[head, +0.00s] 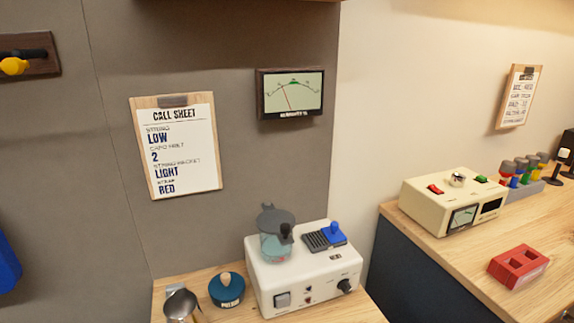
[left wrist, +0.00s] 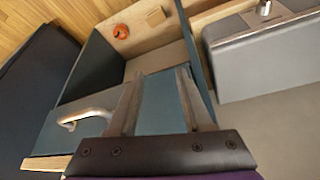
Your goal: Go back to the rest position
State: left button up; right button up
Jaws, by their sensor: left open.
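My left gripper (left wrist: 157,100) shows in the left wrist view. Its two fingers are spread apart with nothing between them. It hangs over an open blue-sided drawer (left wrist: 185,115) with a pale curved handle (left wrist: 88,116). Neither gripper is in the head view, and my right gripper shows in no view.
A white machine (head: 303,285) stands on the wooden counter beside a blue lidded pot (head: 227,292). A cream meter box (head: 440,205) and a red block (head: 518,266) sit on the right counter.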

pick_arm(q)
notch_tip(320, 180, up, 19)
jog(key=w+p, duration=0.2)
jog(key=p, duration=1.4)
jog(key=shift+f+t, duration=0.2)
jog(key=shift+t, duration=0.2)
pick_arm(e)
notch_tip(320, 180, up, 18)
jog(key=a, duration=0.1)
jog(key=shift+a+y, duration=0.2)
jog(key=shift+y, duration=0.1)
pick_arm(q)
jog(key=shift+s, duration=0.15)
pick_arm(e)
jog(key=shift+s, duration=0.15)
pick_arm(q)
jog(key=shift+c, duration=0.3)
